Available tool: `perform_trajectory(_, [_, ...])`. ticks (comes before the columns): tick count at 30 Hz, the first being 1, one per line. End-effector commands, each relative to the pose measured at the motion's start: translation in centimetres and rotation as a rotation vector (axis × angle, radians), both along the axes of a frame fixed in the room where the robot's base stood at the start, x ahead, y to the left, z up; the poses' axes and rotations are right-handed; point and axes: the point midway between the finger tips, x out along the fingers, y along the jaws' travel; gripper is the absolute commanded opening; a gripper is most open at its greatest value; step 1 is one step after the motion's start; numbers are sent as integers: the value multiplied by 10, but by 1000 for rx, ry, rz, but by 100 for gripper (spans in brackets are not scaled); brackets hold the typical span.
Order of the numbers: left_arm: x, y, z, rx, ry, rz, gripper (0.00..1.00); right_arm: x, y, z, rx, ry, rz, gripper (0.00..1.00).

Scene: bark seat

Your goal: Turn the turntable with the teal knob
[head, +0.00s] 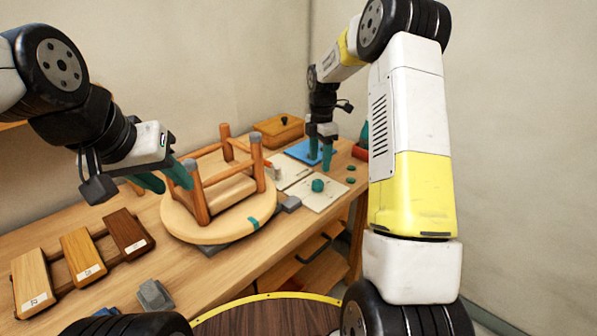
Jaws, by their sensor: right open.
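A round pale-wood seat (180,221) lies with its brown legs (258,165) and rails pointing up. A teal piece (253,223) shows at its front-right rim; I cannot tell whether it is a knob or a mark. A grey part (211,249) shows under the seat; the rest of the turntable is hidden. My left gripper (176,186) has its teal fingers apart, close to the left leg; I cannot tell whether they touch it. My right gripper (321,153) is open over the blue mat at the back right, away from the seat.
A teal cylinder (318,185) stands on a pale sheet (326,200). A wooden box (278,130) is behind. A blue mat (299,150) lies under my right gripper. A grey block (291,203) is beside the seat.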

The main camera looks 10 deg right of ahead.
Motion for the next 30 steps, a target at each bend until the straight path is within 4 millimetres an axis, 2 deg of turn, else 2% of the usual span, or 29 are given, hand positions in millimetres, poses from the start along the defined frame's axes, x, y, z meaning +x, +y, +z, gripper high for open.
perform_trajectory(5, [0,0,0,0,0,0,36,3,-1,-17,-1,12,34,56])
perform_trajectory(15, [0,0,0,0,0,0,36,3,0,-69,-1,12,32,56])
perform_trajectory(18, [0,0,0,0,0,0,36,3,-1,-79,-1,11,32,56])
perform_trajectory(29, [0,0,0,0,0,0,36,3,-1,-86,-1,9,31,56])
perform_trajectory(30, [0,0,0,0,0,0,36,3,-1,-85,-1,9,31,50])
